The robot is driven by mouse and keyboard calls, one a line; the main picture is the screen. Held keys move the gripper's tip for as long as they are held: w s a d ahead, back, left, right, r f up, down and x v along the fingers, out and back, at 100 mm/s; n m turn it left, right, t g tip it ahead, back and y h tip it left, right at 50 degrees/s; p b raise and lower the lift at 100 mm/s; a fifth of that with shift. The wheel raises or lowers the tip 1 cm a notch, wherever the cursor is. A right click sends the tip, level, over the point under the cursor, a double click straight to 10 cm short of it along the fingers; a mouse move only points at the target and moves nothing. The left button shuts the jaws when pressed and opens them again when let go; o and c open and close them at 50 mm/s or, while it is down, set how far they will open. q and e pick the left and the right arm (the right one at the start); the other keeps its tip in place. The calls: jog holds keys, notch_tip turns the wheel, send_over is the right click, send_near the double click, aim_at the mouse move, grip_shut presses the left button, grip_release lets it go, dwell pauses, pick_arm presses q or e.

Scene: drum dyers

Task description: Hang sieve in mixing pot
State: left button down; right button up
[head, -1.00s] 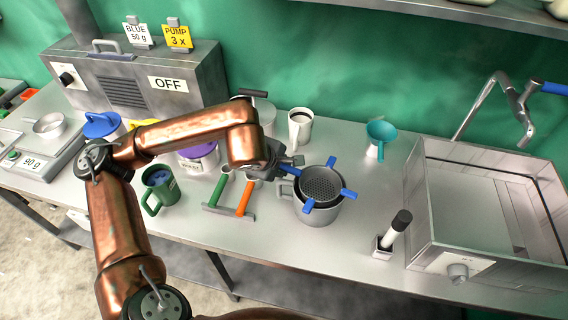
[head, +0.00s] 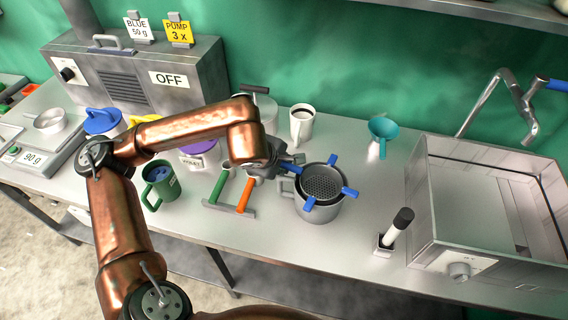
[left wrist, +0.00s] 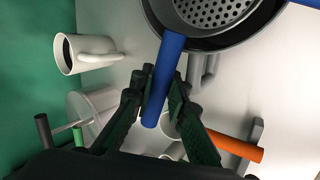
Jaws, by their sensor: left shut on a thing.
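The sieve (head: 321,183) is a dark perforated bowl with several blue tabs. It sits at the mouth of the grey metal mixing pot (head: 318,211), roughly level, with tabs out over the rim. Whether the tabs bear on the rim I cannot tell. My left gripper (head: 287,169) is at the pot's left side, above its handle. In the left wrist view my left gripper (left wrist: 160,98) is shut on one blue tab of the sieve (left wrist: 215,14). My right gripper is not in view.
A rack with green and orange handles (head: 229,209) stands left of the pot. A green mug (head: 161,187), white mug (head: 301,125) and teal funnel (head: 382,132) stand nearby. A black-topped stick in a holder (head: 396,231) and the sink (head: 480,262) are to the right.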

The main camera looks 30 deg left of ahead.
pick_arm(q)
jog(key=shift+f, duration=0.1)
jog(key=c, duration=1.8)
grip_release()
jog(key=v, duration=1.2)
